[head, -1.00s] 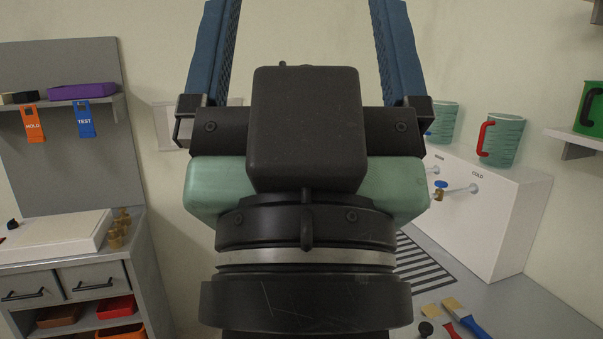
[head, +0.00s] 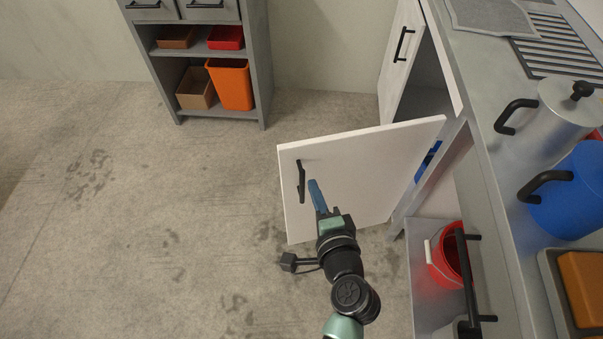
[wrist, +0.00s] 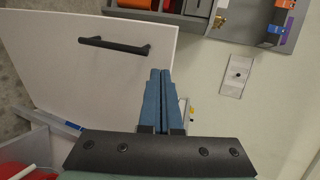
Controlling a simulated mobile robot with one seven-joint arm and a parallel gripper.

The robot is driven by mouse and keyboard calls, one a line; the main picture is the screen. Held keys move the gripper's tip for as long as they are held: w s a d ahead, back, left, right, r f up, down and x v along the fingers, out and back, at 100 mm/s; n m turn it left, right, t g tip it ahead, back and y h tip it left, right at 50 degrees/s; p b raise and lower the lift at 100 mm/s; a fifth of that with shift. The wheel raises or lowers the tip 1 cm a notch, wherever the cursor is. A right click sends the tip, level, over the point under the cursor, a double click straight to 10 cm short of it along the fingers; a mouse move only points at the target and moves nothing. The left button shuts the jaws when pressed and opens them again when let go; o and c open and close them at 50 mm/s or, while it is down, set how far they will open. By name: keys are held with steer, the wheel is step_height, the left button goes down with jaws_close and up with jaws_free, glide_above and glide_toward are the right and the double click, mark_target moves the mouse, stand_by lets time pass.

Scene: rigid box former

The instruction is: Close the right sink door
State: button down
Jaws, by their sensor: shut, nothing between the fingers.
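The white sink door (head: 365,165) stands swung wide open from the grey counter's cabinet, with its black handle (head: 301,181) near its free edge. My gripper (head: 314,184) is shut and empty, in front of the handle side of the door, close to the right of the handle. Whether it touches the door cannot be told. In the wrist view the door (wrist: 75,60) fills the upper left with its handle (wrist: 115,45); my closed blue fingers (wrist: 160,72) lie over the door's right edge, right of the handle. Another white door (head: 402,50) stands farther back, its position unclear.
A red bucket (head: 445,260) sits inside the open cabinet. The counter (head: 490,130) bears a metal pot (head: 562,120) and a blue pot (head: 570,200). A grey shelf unit (head: 255,70) with an orange bin (head: 231,84) stands at the back. The floor at left is clear.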

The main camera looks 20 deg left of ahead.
mark_target(299, 155)
steer(key=x, duration=0.3)
steer(key=b+x, duration=0.1)
steer(key=x, duration=0.5)
steer(key=shift+w+a+f, duration=0.15)
steer(key=shift+a+f, duration=0.15)
steer(key=shift+f, duration=0.1)
steer(key=shift+w, duration=0.1)
steer(key=shift+a, duration=0.1)
